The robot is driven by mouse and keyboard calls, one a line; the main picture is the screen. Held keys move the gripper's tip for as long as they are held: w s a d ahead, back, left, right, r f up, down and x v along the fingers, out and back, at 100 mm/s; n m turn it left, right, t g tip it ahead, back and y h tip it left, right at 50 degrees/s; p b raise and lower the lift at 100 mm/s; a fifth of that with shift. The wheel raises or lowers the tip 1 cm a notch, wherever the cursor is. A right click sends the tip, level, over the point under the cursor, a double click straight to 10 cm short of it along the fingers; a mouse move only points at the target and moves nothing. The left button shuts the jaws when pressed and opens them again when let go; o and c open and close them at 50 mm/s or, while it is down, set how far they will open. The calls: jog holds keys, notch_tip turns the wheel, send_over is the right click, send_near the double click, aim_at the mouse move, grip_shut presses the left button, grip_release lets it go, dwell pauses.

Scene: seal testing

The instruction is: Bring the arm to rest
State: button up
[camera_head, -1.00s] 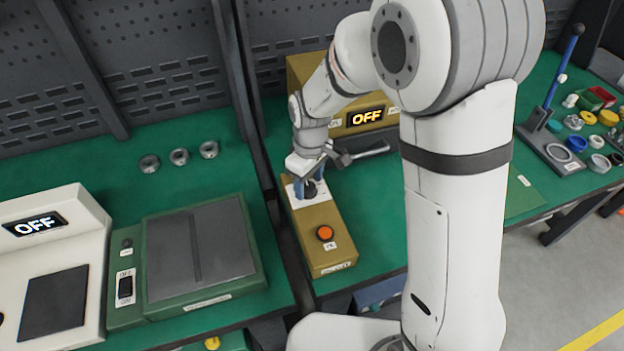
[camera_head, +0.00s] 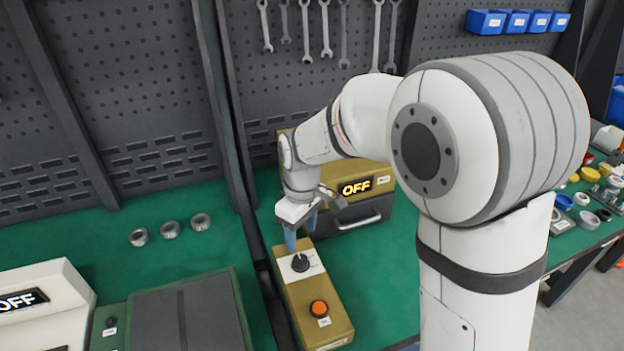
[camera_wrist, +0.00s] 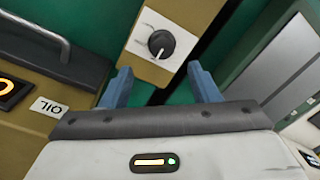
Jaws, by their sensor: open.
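My gripper (camera_head: 301,238) is open and empty, just above and behind the yellow control box (camera_head: 318,300). The box carries a black rotary knob (camera_head: 300,262) on a white plate and an orange button (camera_head: 319,309). In the wrist view the two blue fingers of my gripper (camera_wrist: 163,88) stand apart. The knob (camera_wrist: 161,43) shows beyond the fingertips, clear of them, with its white mark pointing toward the lower left. My arm is bent over the right side of the bench.
A yellow-brown machine (camera_head: 365,190) with an "OFF" display and handle stands behind, close to my gripper. Several metal rings (camera_head: 170,229) lie on the left green bench. A green device (camera_head: 190,318) and white device (camera_head: 45,300) stand in front. Small parts lie far right.

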jog(key=s+d+r+m+t, duration=0.1)
jog(key=s+d+r+m, duration=0.3)
jog(key=d, duration=0.7)
jog(key=s+d+r+m+t, duration=0.2)
jog(key=s+d+r+m, duration=0.1)
jog(key=s+d+m, duration=0.5)
jog(key=s+d, duration=0.2)
jog(key=d, duration=0.1)
jog(key=shift+s+d+r, duration=0.15)
jog(key=shift+s+r, duration=0.2)
jog(key=shift+s, duration=0.05)
